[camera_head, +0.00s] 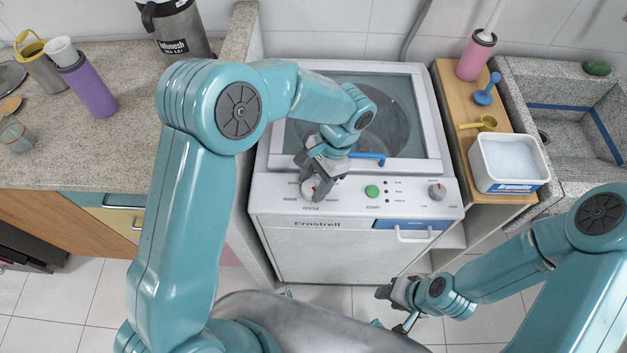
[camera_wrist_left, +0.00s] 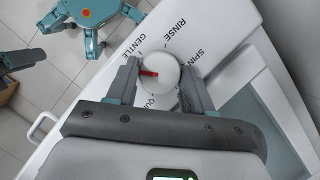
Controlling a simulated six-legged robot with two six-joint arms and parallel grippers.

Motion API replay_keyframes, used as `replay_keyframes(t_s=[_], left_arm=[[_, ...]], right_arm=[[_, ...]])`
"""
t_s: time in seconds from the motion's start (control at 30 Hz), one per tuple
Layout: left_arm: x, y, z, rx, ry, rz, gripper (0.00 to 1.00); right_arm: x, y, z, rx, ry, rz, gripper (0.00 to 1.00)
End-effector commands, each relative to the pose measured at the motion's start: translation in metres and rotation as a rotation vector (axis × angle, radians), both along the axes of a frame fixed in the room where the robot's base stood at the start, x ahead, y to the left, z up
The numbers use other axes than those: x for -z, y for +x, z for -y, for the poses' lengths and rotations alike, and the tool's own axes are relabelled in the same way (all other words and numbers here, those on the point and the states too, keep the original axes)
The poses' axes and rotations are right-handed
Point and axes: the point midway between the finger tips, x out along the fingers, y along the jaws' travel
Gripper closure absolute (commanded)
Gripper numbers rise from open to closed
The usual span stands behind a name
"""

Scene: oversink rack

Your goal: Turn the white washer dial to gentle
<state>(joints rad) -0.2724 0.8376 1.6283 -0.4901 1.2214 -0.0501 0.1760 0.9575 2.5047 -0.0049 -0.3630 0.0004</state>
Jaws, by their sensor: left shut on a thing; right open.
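The white washer dial (camera_wrist_left: 166,86) sits between the fingers of my left gripper (camera_wrist_left: 158,82) in the left wrist view, with a finger against each side. Its red mark points left in that view, towards the left finger and just below the GENTLE label (camera_wrist_left: 130,52). RINSE and SPIN are readable above and to the right; a label starting QU is partly hidden. In the head view my left gripper (camera_head: 318,181) is over the left end of the panel of the white washer (camera_head: 330,255). My right gripper (camera_head: 391,311) is open and empty, low in front of the washer.
A green START button (camera_head: 372,191) and a second, grey knob (camera_head: 437,191) are on the same panel. A wooden shelf (camera_head: 452,88) holds a white tub (camera_head: 510,163) at the right. A stone counter (camera_head: 110,150) is at the left. The floor in front is mostly clear.

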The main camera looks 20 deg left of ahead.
Motion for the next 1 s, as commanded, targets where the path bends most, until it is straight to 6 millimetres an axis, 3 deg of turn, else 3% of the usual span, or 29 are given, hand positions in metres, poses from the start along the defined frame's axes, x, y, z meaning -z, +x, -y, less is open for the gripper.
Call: replay_keyframes(t_s=[0.5, 1.0], left_arm=[[0.0, -0.002, 0.002, 0.437, 0.001, 0.002, 0.79], [0.0, -0.003, 0.002, 0.607, 0.0, 0.001, 0.79]], right_arm=[[0.01, 0.0, 0.0, 0.0, 0.0, 0.0, 0.57], [0.013, 0.0, 0.0, 0.0, 0.0, 0.0, 0.57]])
